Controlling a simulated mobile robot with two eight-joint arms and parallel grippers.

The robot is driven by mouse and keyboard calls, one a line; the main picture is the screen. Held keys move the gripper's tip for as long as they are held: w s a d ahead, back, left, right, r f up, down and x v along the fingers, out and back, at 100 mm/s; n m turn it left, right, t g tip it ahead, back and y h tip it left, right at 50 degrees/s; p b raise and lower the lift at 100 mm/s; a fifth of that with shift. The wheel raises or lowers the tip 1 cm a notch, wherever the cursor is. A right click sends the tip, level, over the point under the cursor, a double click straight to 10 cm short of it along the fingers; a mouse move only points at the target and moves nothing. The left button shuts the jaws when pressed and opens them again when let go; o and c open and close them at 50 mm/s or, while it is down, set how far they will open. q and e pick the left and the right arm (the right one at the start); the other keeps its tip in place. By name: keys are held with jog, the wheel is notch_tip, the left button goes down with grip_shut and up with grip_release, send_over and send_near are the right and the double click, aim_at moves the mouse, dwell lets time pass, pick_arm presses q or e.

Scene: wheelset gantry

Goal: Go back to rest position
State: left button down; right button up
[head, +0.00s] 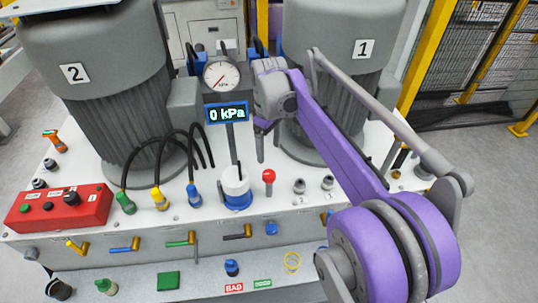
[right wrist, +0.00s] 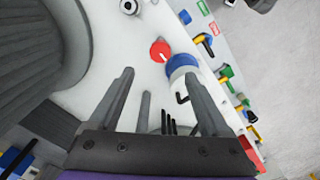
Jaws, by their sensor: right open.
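My right arm reaches in from the lower right of the head view. My right gripper (head: 261,145) points down beside the gauge post, above the white bench top and just left of motor 1 (head: 345,70). In the right wrist view its two fingers (right wrist: 164,92) stand wide apart with nothing held between them. A red ball knob (head: 268,176) is in front of the gripper; it also shows in the right wrist view (right wrist: 160,51). The white and blue cylinder (head: 236,187) stands left of the knob. My left gripper is not in either view.
A pressure gauge (head: 221,75) with a 0 kPa display (head: 227,113) stands close left of my gripper. Motor 2 (head: 90,70), hoses and a red button box (head: 58,208) are further left. Coloured valve handles line the front. Open floor lies right.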

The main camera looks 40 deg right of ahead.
jog(key=shift+r, duration=0.2)
dwell(0.4)
jog(key=s+a+f+m+t, duration=0.1)
jog(key=s+a+f+t, duration=0.1)
jog(key=s+a+f, duration=0.3)
jog(key=s+a+f+m+t+p, duration=0.1)
jog(key=s+a+f+m+t, duration=0.1)
jog(key=s+a+f, duration=0.4)
jog(key=s+a+t, duration=0.1)
jog(key=s+a, duration=0.4)
jog(key=a, duration=0.1)
jog(key=shift+s, duration=0.35)
